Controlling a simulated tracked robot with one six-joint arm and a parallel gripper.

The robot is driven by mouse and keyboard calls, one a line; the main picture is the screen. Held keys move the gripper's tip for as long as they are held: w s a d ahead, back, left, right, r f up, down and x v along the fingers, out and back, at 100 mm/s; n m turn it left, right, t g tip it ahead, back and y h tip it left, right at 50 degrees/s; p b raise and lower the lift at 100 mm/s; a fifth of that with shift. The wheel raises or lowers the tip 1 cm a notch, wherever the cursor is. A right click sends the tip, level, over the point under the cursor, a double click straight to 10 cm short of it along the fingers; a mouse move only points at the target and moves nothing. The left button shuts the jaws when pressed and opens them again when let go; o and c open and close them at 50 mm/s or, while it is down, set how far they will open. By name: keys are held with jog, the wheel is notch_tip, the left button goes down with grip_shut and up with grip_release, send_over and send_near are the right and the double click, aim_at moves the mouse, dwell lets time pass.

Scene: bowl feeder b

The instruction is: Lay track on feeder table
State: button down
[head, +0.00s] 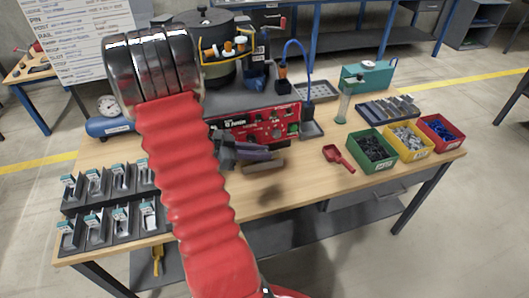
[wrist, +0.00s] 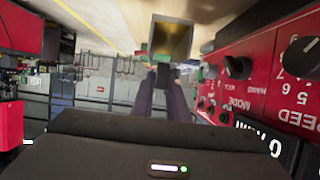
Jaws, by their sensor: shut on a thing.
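My gripper (head: 272,155) is in front of the red control panel, its dark fingers pointing right. In the wrist view my gripper (wrist: 163,70) is shut on a short grey piece, apparently the track (wrist: 188,40), with a square end and a brassy inner face. In the head view the track (head: 264,167) shows as a grey-brown bar at the fingertips, seemingly above the wooden table (head: 310,185), with a shadow below. The dark bowl feeder (head: 217,72) stands behind on a grey base, partly hidden by my arm.
The red control panel (head: 272,124) is close behind my gripper. A red scoop (head: 339,157) lies to its right, then green (head: 372,166), yellow (head: 412,152) and red (head: 447,145) bins. A black rack (head: 97,220) holds parts at left. Wood in front of my gripper is clear.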

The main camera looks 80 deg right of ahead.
aim_at(261, 163)
jog(key=shift+f, duration=2.6)
jog(key=shift+f, duration=2.1)
jog(key=c, duration=1.7)
grip_release()
jog(key=shift+f, duration=0.1)
jog(key=shift+w+a+r, duration=0.25)
jog(key=shift+w+r, duration=0.1)
jog(key=shift+w, duration=0.15)
jog(key=v, duration=1.1)
